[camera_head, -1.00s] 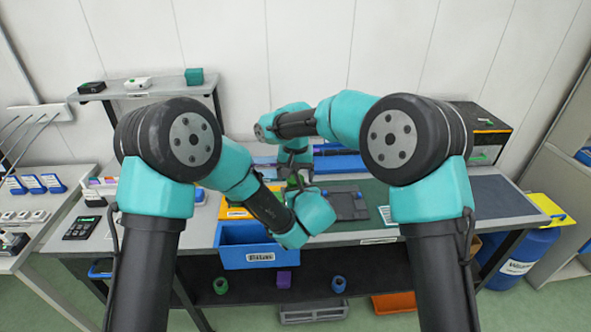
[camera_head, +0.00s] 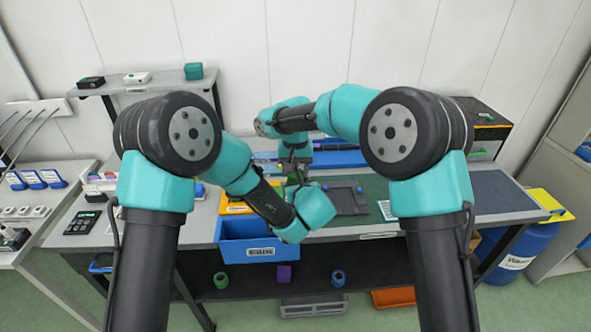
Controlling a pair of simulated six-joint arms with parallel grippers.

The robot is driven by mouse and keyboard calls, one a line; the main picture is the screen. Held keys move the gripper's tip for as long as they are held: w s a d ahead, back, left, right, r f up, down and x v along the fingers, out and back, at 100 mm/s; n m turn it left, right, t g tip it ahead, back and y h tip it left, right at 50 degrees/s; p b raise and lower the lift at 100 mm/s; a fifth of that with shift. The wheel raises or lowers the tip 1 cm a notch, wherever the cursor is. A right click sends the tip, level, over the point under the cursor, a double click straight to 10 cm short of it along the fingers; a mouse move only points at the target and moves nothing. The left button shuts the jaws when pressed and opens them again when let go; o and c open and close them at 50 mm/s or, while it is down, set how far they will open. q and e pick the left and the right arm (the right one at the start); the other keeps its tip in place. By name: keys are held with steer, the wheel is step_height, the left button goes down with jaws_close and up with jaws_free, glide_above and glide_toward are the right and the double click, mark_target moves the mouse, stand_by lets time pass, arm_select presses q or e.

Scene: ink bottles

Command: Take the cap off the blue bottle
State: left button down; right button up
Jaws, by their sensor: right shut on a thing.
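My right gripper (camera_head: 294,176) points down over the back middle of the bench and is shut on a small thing. What it holds is too small and covered to name. My left gripper sits close below it, mostly hidden behind my left wrist, so its jaws cannot be read. A small blue spot (camera_head: 325,187) shows just right of the grippers. I cannot tell whether it is part of the blue bottle. No bottle or cap can be made out clearly.
A blue bin (camera_head: 261,252) hangs at the bench's front edge, with a yellow bin (camera_head: 232,206) behind it. A dark flat tray (camera_head: 346,203) lies right of the grippers. A black keypad device (camera_head: 82,222) lies at left. The right end of the bench (camera_head: 497,192) is clear.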

steer(key=shift+a+n, duration=0.15)
steer(key=shift+n, duration=1.05)
steer(key=shift+r, duration=0.5)
steer(key=shift+r, duration=0.35)
steer(key=shift+r, duration=0.35)
steer(key=shift+r, duration=1.9)
